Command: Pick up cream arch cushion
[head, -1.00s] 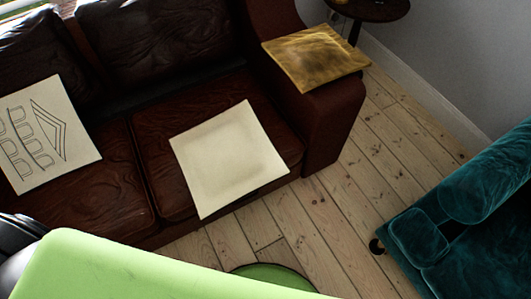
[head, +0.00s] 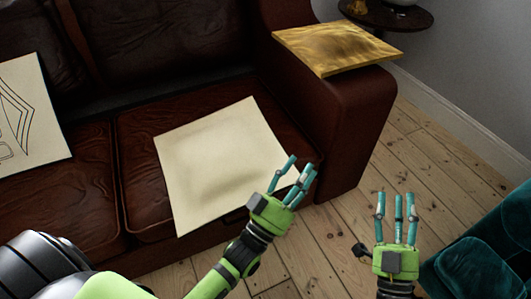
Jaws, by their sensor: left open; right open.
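A cream cushion with dark line-drawn arches (head: 38,120) lies on the left part of the brown leather sofa, cut off by the left edge of the head view. A plain cream cushion (head: 215,160) lies on the right seat of the sofa. My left gripper (head: 300,172) is open and empty, overlapping the plain cushion's lower right edge in the picture. I cannot tell whether it touches it. My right gripper (head: 396,200) is open and empty over the floor, right of the sofa. Both grippers are well to the right of the arch cushion.
The brown sofa (head: 160,140) fills the left and middle. A gold cushion (head: 335,47) lies on its armrest. A dark round side table (head: 410,17) stands behind. A teal seat (head: 475,270) is at the lower right. Bare floorboards (head: 430,150) lie between.

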